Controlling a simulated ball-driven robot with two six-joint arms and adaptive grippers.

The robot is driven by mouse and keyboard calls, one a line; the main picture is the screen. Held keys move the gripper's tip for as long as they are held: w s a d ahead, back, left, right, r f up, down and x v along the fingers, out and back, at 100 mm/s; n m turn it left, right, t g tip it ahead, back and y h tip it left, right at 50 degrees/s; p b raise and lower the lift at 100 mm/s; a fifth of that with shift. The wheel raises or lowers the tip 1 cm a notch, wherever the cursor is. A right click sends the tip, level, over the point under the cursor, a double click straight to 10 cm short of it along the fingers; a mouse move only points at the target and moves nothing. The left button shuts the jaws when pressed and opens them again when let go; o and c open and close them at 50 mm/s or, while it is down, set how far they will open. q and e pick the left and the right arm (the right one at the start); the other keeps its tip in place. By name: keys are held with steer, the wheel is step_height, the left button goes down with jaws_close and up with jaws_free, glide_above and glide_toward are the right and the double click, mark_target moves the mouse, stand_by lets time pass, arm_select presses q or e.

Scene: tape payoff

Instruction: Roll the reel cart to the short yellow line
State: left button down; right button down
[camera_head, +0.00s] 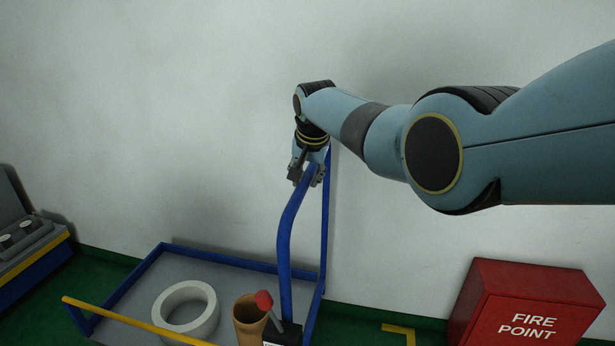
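The reel cart has a grey deck with a blue rim (208,256), a yellow bar along its near left edge and a tall blue handle (287,232) at its right end. My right gripper (307,174) points down at the top of the handle, its fingers on both sides of the blue tube, and looks shut on it. An angled yellow floor mark (400,330) lies on the green floor right of the cart, partly cut off by the picture's bottom edge. The cart's wheels are not visible. My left gripper is out of view.
The deck holds a white ring-shaped roll (171,322), a brown tube (248,322) and a dark box with a red-knobbed lever (264,300). A red FIRE POINT box (528,300) stands at right, a grey-blue bench (28,250) at left. The pale wall is close behind.

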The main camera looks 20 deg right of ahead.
steer(key=c, duration=1.2)
jaws_free()
steer(key=shift+w+a, duration=0.1)
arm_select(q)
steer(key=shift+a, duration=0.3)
arm_select(e)
steer(key=shift+o, duration=0.6)
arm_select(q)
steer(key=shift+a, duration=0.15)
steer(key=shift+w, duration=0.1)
arm_select(e)
steer(key=v, duration=1.2)
steer(key=shift+f, duration=0.1)
